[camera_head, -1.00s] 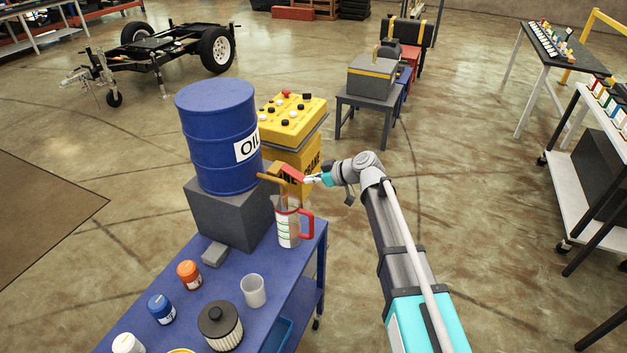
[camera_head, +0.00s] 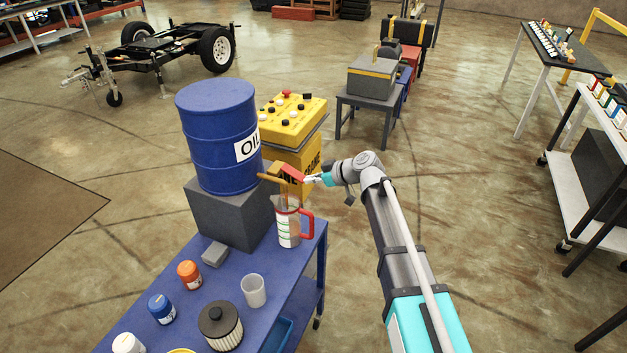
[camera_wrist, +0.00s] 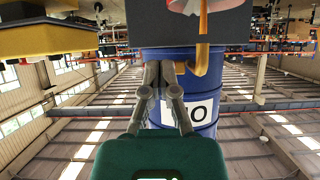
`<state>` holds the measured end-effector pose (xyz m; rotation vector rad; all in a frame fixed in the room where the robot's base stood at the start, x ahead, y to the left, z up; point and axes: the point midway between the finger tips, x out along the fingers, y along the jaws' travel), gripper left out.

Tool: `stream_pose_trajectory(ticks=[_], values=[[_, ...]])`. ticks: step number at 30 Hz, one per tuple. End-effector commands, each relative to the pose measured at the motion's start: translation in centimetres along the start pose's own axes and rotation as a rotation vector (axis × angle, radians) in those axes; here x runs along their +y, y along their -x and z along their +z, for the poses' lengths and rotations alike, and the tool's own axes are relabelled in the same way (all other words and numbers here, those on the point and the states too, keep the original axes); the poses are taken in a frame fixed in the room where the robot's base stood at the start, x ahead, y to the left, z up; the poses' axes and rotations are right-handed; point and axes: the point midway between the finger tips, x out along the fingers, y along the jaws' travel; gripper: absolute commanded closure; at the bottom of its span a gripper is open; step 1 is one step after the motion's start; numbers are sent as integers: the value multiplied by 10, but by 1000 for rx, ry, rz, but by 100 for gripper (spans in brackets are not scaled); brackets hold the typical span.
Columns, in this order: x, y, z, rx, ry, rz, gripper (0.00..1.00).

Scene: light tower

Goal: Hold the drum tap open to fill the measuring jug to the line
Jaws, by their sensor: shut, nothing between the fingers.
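A red lever (camera_head: 291,173) sits on the tap. In the inverted wrist view, the shut fingers (camera_wrist: 168,75) are beside the tap, before the drum (camera_wrist: 185,112). An amber strip (camera_wrist: 203,22) runs between tap and jug. The liquid level is too small to read.
The grey block (camera_head: 233,216) stands on the blue table (camera_head: 200,328). A white cup (camera_head: 253,291), orange jar (camera_head: 189,274), blue jar (camera_head: 161,309) and dark filter (camera_head: 220,325) are nearby. A yellow control box (camera_head: 293,118) stands behind the tap.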

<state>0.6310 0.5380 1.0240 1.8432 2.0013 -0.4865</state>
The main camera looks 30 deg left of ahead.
Motion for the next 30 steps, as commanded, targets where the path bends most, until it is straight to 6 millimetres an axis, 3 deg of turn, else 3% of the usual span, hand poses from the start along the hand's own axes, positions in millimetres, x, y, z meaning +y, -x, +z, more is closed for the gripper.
stream_pose_trajectory(ticks=[19, 30], values=[[0, 1, -1, 0, 0, 0, 100], [0, 6, -12, 1, 0, 0, 100]])
